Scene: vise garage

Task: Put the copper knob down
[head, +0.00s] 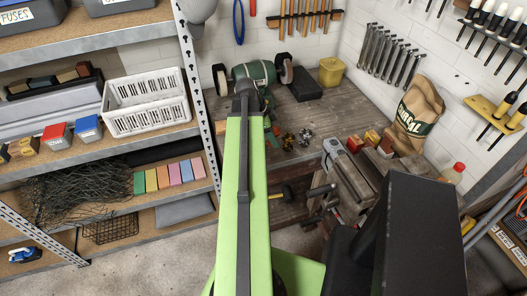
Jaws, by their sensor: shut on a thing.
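My green arm rises through the middle of the head view and hides part of the workbench (318,116). A small green and dark part of my gripper (272,134) shows just right of the arm, over the bench. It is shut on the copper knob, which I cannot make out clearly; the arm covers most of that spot. Small brassy and dark metal pieces (289,141) are close to the right of the gripper. I cannot tell whether the gripper touches the bench.
A green grinder (254,72), a black box (307,86) and a yellow container (331,71) stand at the back of the bench. A vise (341,160), small blocks (372,139) and a paper bag (416,108) are to the right. Shelves (100,125) fill the left. Some bare bench top lies front of the black box.

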